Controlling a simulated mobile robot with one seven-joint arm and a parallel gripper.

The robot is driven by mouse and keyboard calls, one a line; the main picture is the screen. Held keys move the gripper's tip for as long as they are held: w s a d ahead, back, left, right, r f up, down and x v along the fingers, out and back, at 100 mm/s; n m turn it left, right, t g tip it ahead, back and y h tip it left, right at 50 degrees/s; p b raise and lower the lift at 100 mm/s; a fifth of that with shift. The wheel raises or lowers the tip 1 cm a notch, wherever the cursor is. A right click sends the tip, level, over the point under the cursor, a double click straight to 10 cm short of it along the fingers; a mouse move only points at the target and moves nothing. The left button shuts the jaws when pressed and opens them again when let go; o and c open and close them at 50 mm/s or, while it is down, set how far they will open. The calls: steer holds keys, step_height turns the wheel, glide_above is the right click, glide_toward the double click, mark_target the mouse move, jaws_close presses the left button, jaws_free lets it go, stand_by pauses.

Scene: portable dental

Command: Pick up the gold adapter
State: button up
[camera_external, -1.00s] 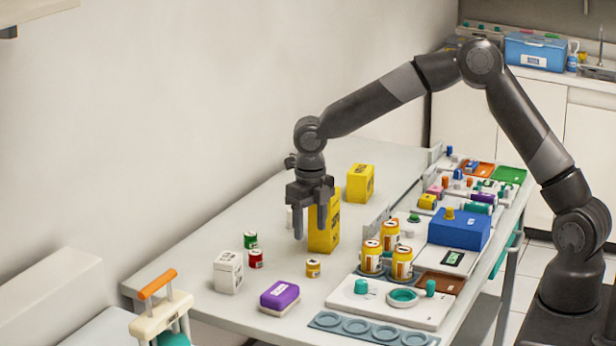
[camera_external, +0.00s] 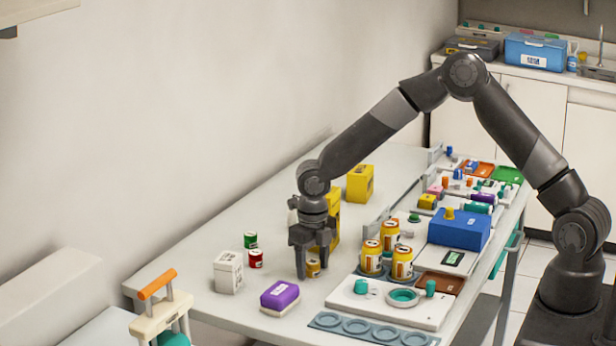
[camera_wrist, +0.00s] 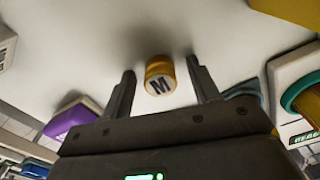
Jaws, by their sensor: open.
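The gold adapter (camera_external: 313,268) is a small gold cylinder with a dark band, standing upright on the table. In the wrist view the adapter (camera_wrist: 159,76) shows a pale top marked "M" and lies between the fingertips. My gripper (camera_external: 311,268) is open and low over the table, with one finger partly in front of the adapter. In the wrist view my gripper (camera_wrist: 160,82) has its two fingers apart, one on each side of the adapter, with gaps between. Nothing is held.
A purple box (camera_external: 280,297) stands in front left, and a white box (camera_external: 228,272) farther left. Red (camera_external: 256,259) and green (camera_external: 250,240) cans stand left of my gripper. A white tray (camera_external: 385,310) is to the right. Yellow boxes stand behind.

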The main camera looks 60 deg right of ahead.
steer(key=c, duration=1.1)
steer(key=shift+r, duration=0.2)
